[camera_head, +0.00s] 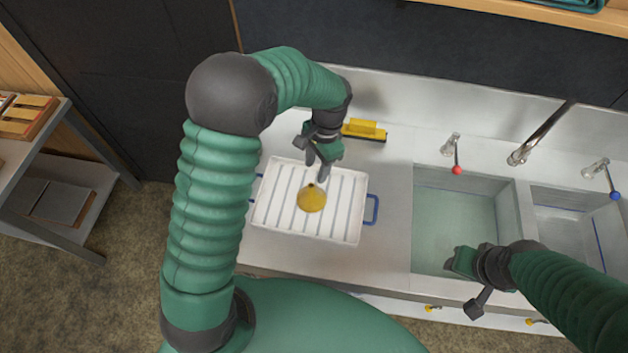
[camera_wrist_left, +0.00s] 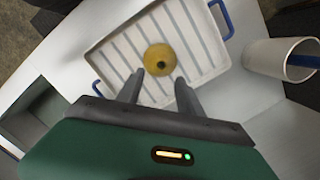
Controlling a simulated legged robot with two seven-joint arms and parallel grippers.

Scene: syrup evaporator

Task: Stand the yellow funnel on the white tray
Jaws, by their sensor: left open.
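The yellow funnel (camera_head: 311,199) stands on the white tray (camera_head: 345,226), near its middle, with its narrow end up. The funnel also shows in the left wrist view (camera_wrist_left: 159,60), just beyond the fingertips, and the tray surrounds it there (camera_wrist_left: 205,48). The tray has blue handles and a ribbed floor. My left gripper (camera_head: 318,170) is open above the tray, close behind the funnel; its two fingers are apart in the left wrist view (camera_wrist_left: 158,82). My right gripper (camera_head: 462,285) is over the front edge of the sink; its fingers are not clear.
A double sink (camera_head: 462,225) with taps lies to the right of the tray. A yellow and black squeegee-like tool (camera_head: 364,130) lies behind the tray. A shelf unit (camera_head: 60,180) stands at far left.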

